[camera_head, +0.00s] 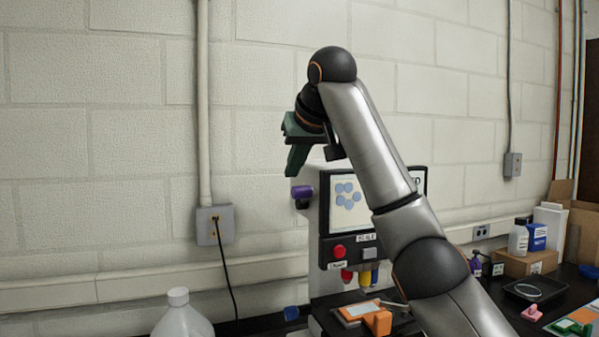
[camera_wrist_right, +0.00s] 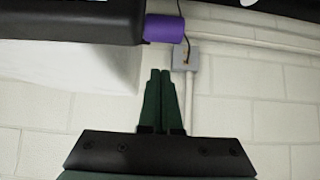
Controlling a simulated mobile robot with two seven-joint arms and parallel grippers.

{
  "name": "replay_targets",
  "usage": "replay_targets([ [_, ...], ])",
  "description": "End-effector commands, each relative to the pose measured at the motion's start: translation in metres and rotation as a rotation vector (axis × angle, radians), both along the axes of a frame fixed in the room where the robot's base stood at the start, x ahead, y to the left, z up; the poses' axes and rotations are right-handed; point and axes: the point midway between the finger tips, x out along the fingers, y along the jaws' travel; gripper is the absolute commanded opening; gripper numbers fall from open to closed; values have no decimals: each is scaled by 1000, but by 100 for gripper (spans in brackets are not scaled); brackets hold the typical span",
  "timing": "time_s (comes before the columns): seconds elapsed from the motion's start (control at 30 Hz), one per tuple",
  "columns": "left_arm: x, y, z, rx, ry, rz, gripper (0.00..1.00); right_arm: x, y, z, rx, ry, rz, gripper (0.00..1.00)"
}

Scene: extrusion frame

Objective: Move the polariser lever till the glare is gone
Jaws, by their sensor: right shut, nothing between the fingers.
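The instrument (camera_head: 325,235) stands against the wall with a lit screen (camera_head: 348,203) showing several blue round spots on a pale ground. My arm covers the screen's right part, and I cannot tell whether glare shows. A purple knob (camera_head: 302,191) sticks out of the instrument's left side; it may be the polariser lever. In the wrist view the purple knob (camera_wrist_right: 164,28) sits on a dark arm, beyond my fingertips. My right gripper (camera_head: 292,172) is shut and empty, above and left of the knob in the head view. Its green fingers (camera_wrist_right: 161,100) are together. My left gripper is not in view.
A red button (camera_head: 338,251) and coloured objectives (camera_head: 364,279) are on the instrument's front. An orange clip (camera_head: 378,322) is on its stage. A white jug (camera_head: 181,316) stands front left. A wall outlet (camera_head: 215,226) with a black cord is at left. Boxes and bottles stand at right.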

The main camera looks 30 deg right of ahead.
Motion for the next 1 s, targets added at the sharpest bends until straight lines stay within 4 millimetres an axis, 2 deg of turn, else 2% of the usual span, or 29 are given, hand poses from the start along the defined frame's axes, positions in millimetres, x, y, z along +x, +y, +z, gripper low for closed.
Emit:
replay_targets([
  [0.2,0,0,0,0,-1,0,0,-18,3,-9,-1,-2,-1,0],
  [0.43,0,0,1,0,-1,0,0,-27,6,-14,-1,0,-1,0],
  [0.87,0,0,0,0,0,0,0,-28,7,-16,0,-2,-1,0],
  [1.0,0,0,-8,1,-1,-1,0,-22,7,-22,-8,-36,-1,0],
])
